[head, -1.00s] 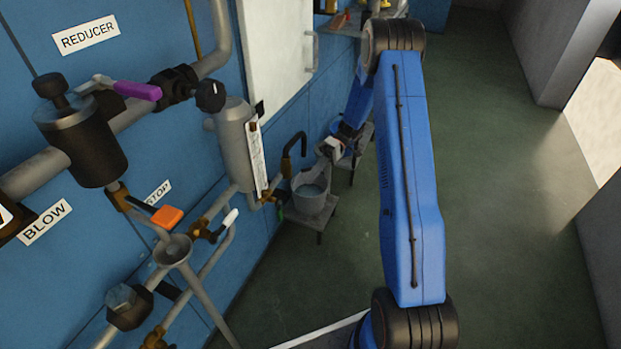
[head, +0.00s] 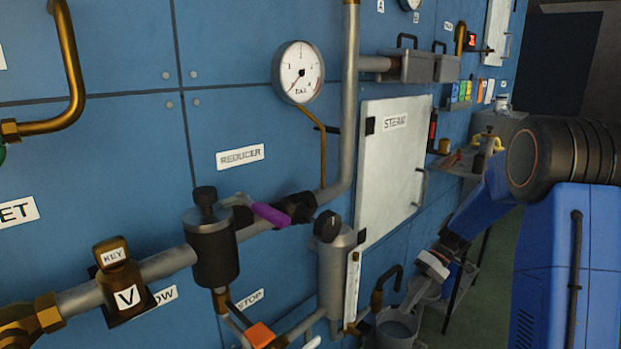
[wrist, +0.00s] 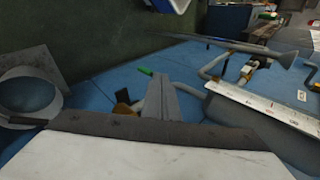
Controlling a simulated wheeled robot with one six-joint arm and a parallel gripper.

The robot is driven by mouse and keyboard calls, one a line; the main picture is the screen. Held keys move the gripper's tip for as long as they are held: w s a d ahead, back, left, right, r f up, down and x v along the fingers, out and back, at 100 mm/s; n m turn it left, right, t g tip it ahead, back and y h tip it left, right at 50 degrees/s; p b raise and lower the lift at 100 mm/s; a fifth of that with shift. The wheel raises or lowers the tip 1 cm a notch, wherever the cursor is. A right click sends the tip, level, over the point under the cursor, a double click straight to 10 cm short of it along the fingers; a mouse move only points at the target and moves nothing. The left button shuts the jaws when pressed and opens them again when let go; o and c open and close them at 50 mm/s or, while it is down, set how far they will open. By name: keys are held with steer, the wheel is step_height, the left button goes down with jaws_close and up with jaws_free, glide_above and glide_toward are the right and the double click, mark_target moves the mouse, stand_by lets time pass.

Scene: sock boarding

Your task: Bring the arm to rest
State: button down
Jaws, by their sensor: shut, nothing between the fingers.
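My gripper (head: 416,292) hangs at the lower right of the head view, at the end of my blue arm (head: 565,260). It is just above and beside a grey bucket (head: 397,328) near the blue wall panel. In the wrist view my gripper's fingers (wrist: 165,95) are together with nothing held between them. The bucket also shows at the left of the wrist view (wrist: 28,97), apart from the fingers.
A grey cylinder (head: 336,275) with a white scale strip stands on the panel left of my gripper. A purple-handled valve (head: 270,214), gauge (head: 298,72) and white STEAM door (head: 392,165) are on the panel. A small table (head: 470,165) stands behind my arm.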

steer(key=s+r+m+t+h, duration=0.2)
steer(key=s+r, duration=0.3)
steer(key=s, duration=0.4)
steer(key=s+r+m+t+h, duration=0.2)
steer(key=s+r+t+h, duration=0.1)
steer(key=s, duration=0.7)
steer(key=s+d+r+m+t+h, duration=0.1)
steer(key=s+r+m+t+h, duration=0.1)
steer(key=s+r+t, duration=0.2)
steer(key=shift+s+r+t+h, duration=0.3)
steer(key=shift+s+r, duration=1.15)
steer(key=shift+s, duration=1.5)
